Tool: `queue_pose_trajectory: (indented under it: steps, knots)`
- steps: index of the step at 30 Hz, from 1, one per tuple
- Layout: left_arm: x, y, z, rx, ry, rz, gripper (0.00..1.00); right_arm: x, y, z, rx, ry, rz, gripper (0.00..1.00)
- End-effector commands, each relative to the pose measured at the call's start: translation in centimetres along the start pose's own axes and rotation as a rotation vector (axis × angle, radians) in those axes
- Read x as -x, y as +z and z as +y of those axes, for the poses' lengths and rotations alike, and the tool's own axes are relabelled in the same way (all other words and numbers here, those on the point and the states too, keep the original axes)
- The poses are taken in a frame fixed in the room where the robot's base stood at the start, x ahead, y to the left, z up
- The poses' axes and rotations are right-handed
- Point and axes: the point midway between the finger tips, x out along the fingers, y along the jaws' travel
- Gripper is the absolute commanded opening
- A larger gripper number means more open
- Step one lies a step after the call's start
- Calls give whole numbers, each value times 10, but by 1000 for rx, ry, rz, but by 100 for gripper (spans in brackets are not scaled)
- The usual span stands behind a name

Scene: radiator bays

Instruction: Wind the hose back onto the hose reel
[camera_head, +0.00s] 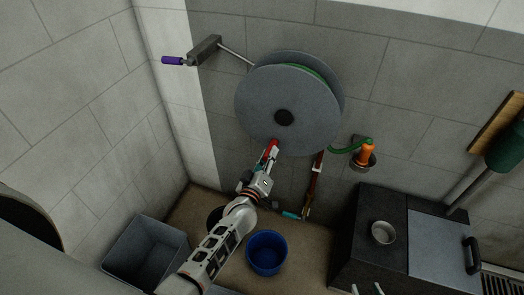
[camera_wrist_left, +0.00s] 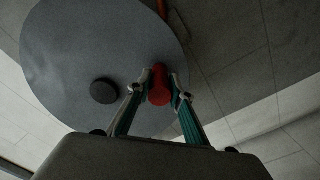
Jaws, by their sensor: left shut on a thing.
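The hose reel (camera_head: 272,100) is a large grey disc with a dark hub, mounted on the wall. A strip of green hose (camera_head: 312,72) shows behind its upper right rim. A red handle (camera_head: 270,149) sits near the disc's lower edge. My left gripper (camera_head: 267,158) is shut on it; the wrist view shows the red handle (camera_wrist_left: 160,86) between the two fingers. The green hose end (camera_head: 343,149) runs to an orange nozzle (camera_head: 366,153) in a wall holder right of the reel. At the bottom edge, my right gripper (camera_head: 367,289) shows only two separated fingertips, apparently empty.
A purple-gripped lever (camera_head: 173,61) sticks out upper left of the reel. A blue bucket (camera_head: 267,262) and a grey bin (camera_head: 146,262) stand on the floor. A dark cabinet (camera_head: 348,240) with a metal bowl (camera_head: 383,232) on top stands at the right.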

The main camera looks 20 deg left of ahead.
Motion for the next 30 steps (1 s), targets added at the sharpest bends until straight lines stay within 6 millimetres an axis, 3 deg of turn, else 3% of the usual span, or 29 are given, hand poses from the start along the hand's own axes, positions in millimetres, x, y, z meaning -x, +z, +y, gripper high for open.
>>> queue_pose_trajectory:
  steps: [9, 26, 27, 29, 30]
  knots:
    - [0, 13, 11, 135, 0, 0, 0, 1, -2, 0, 0, 0, 1, 34]
    - [0, 16, 14, 164, 0, -1, 0, 2, -5, 1, 0, 1, 5, 34]
    - [0, 16, 14, 164, 0, -1, 23, 2, -5, 1, 0, 1, 5, 34]
    - [0, 16, 14, 164, 1, -1, 37, 2, -5, 1, 0, 1, 5, 34]
    - [0, 16, 14, 163, 0, 0, 37, 2, -5, 1, 0, 1, 5, 34]
